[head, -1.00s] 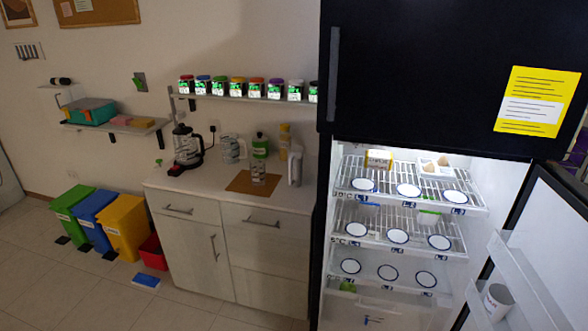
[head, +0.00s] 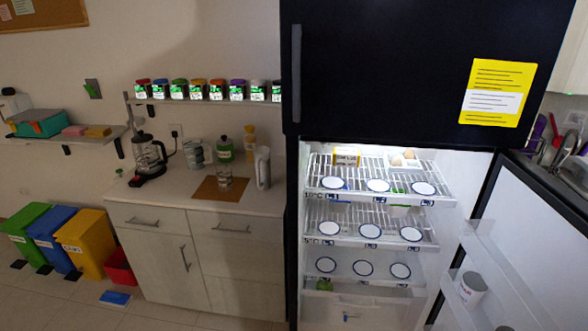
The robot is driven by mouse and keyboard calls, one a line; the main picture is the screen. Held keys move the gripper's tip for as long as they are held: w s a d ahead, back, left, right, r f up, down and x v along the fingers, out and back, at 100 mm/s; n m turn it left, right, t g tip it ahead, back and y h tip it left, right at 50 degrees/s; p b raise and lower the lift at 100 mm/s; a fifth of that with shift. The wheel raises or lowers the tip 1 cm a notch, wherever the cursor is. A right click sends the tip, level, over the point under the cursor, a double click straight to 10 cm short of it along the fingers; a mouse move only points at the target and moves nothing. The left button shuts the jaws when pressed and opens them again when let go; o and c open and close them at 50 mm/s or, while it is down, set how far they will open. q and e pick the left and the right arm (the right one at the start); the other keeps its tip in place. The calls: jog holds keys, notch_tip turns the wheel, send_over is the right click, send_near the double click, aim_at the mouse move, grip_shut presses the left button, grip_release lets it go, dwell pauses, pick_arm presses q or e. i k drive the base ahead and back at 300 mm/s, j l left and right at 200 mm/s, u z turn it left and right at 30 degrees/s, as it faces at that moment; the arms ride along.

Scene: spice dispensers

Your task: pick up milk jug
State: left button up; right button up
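A tall white jug (head: 262,168) stands upright at the right end of the counter (head: 163,201), close to the open fridge. It looks like the milk jug, but no label on it can be read. A white round container with a dark marking (head: 471,289) sits on a shelf of the open fridge door; I cannot tell what it holds. Neither of my grippers is in view, and nothing hides the tall jug.
A brown mat (head: 219,189) with a glass jar (head: 225,178), a coffee maker (head: 149,159) and a green bottle (head: 225,149) share the counter. The fridge (head: 310,200) stands open, with white plates on its racks. Bins (head: 82,243) stand left of the cabinet; some floor shows there.

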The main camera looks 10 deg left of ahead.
aim_at(262, 172)
jog(key=i+j+z, duration=0.15)
jog(key=j, duration=0.3)
jog(key=i+j+z, duration=0.15)
jog(key=j, duration=0.35)
jog(key=i+j+z, duration=0.2)
jog(key=j, duration=0.3)
jog(key=j+z, duration=0.15)
jog(key=j, duration=0.3)
jog(key=i+j, duration=0.1)
jog(key=j, duration=0.8)
jog(key=i+j, duration=0.1)
jog(key=j, duration=1.65)
jog(key=i+z, duration=0.05)
jog(key=i, duration=0.05)
